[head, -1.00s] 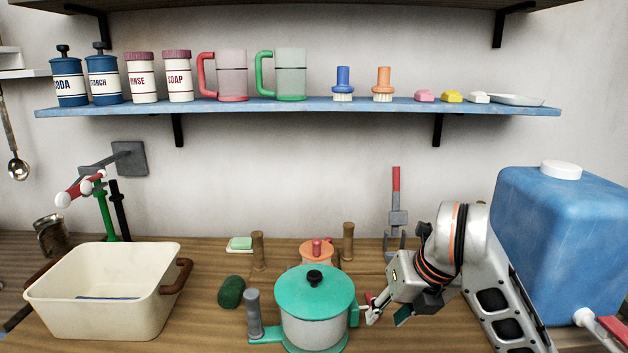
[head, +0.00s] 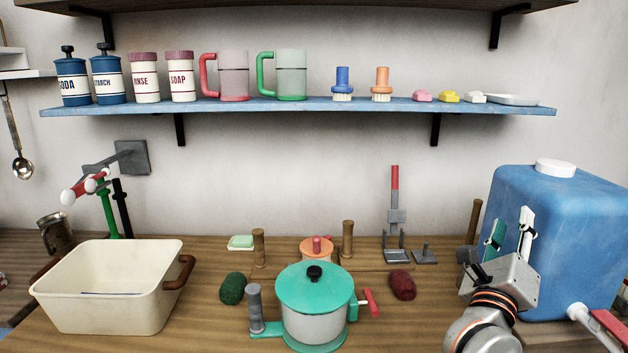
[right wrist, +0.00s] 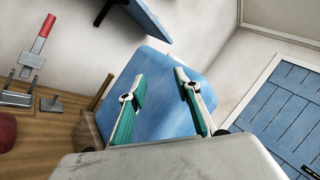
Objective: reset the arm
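My right gripper (head: 508,238) is raised at the right of the head view, in front of the blue tank (head: 580,225), with its fingers pointing up. In the right wrist view its two green-padded fingers (right wrist: 163,98) are spread apart with nothing between them. The blue tank (right wrist: 170,75) fills the background behind them there. The pot with the teal lid (head: 314,288) stands upright on the counter, left of the right gripper and apart from it. My left gripper is not clearly seen in any view.
A cream basin (head: 110,290) stands at the left. A green lump (head: 232,289) and a dark red lump (head: 402,284) flank the pot. A red-handled press (head: 395,215) stands behind. A blue shelf (head: 300,106) with canisters and mugs spans the wall. A tap sticks out from the tank.

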